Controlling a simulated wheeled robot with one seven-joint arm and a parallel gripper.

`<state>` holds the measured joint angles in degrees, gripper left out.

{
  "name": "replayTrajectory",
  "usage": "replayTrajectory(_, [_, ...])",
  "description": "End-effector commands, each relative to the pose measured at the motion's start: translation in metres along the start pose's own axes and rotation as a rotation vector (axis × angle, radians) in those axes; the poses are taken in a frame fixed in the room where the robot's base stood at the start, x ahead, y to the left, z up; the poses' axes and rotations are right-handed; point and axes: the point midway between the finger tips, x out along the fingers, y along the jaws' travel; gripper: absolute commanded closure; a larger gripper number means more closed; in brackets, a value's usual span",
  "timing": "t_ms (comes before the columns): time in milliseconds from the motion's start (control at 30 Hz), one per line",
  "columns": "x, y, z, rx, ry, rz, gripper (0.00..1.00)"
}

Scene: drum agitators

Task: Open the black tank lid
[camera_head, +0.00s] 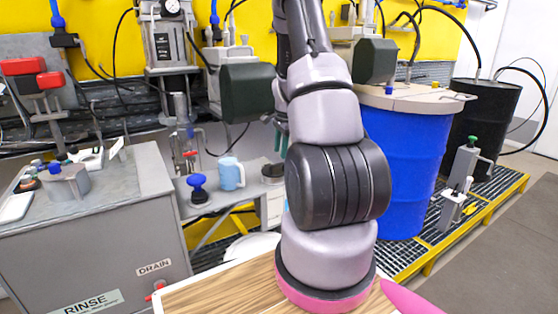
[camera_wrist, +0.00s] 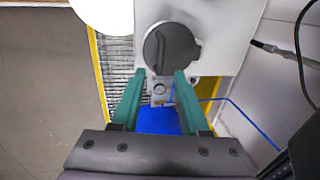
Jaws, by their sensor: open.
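In the wrist view a dark round lid (camera_wrist: 160,46) with a raised bar-like grip sits on a white surface. My gripper (camera_wrist: 160,76) has two green fingers spread apart with a gap between them. The fingertips are just below the lid in the picture, and I cannot tell the distance in depth. A small metal fitting (camera_wrist: 160,90) shows between the fingers. In the head view a dark round top (camera_head: 273,171) on a white tank shows left of my arm, partly hidden by it; I cannot tell whether it is the same lid.
A blue drum (camera_head: 390,165) and a black drum (camera_head: 485,115) stand at the right on grating with a yellow edge (camera_head: 470,220). A grey rinse station (camera_head: 95,235) stands at the left. A light blue jug (camera_head: 231,174) and blue knob (camera_head: 198,187) are near the tank.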

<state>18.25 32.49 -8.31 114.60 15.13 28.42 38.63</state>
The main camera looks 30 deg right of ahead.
Motion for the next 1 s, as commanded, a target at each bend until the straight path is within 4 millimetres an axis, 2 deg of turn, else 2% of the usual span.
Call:
replayTrajectory(100, [0.022,0.001,0.0,0.0,-0.001,0.002,0.55])
replayTrajectory(300, [0.044,0.0,0.0,0.0,0.0,0.0,0.55])
replayTrajectory(667, [0.049,-0.001,0.0,-0.001,0.0,-0.001,0.55])
replayTrajectory(800, [0.049,-0.001,0.0,-0.001,0.0,-0.001,1.0])
replayTrajectory(1000, [0.049,-0.001,0.0,-0.001,0.0,-0.001,1.0])
